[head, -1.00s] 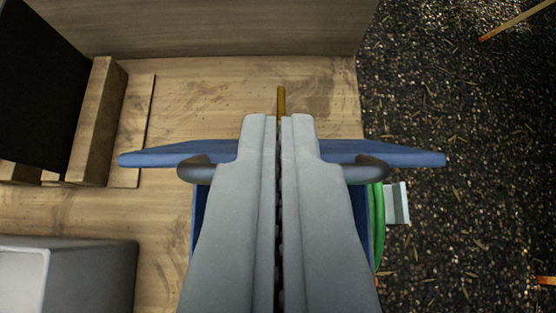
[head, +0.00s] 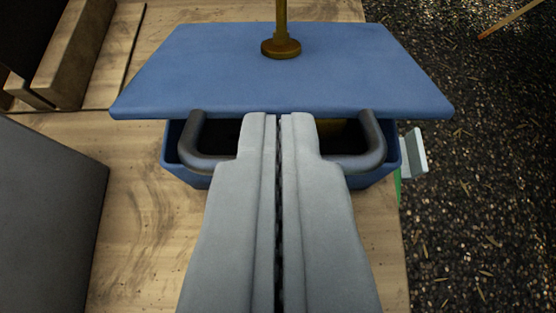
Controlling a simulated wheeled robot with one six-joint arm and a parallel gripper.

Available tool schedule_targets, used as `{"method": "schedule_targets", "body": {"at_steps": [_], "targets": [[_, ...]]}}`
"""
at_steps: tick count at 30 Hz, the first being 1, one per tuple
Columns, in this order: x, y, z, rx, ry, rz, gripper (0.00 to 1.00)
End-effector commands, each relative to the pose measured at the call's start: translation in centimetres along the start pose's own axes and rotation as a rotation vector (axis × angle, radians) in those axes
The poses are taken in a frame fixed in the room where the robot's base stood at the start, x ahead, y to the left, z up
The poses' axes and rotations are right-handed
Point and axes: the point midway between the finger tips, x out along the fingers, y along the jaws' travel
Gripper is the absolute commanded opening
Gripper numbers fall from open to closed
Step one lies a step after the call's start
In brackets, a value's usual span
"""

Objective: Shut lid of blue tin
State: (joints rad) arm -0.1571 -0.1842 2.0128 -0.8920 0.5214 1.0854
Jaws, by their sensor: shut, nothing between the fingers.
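The blue tin (head: 182,175) stands on the wooden surface ahead of me, partly behind my fingers. Its blue lid (head: 200,75) is raised at the near edge, leaving a dark opening between lid and tin rim. A dark grey bar handle (head: 372,140) curves from the lid's near edge, and its middle is hidden behind my fingers. My gripper (head: 278,118) is shut and empty, its tips at the lid's near edge and between the two visible handle sides. I cannot tell whether it touches the lid or handle.
A brass post (head: 281,40) with a round base shows on the lid. A grey box (head: 45,210) stands at left. Wooden blocks (head: 75,55) lie at upper left. A pale piece (head: 413,153) is right of the tin. Dark gravelly ground (head: 480,200) lies beyond the wood (head: 140,230).

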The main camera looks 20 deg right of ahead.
Motion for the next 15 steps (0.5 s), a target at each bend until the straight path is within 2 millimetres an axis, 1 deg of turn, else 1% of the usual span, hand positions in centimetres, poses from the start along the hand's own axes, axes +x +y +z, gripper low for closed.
{"method": "schedule_targets", "body": {"at_steps": [1, 6, 12, 15], "targets": [[0.0, 0.0, 0.9, -0.002, -0.002, 0.000, 0.00], [0.4, 0.0, 3.6, -0.003, -0.001, -0.001, 0.00], [1.2, 0.0, 6.2, -0.002, -0.002, 0.001, 0.00], [1.6, 0.0, 7.1, -0.001, -0.001, 0.000, 0.00]]}}
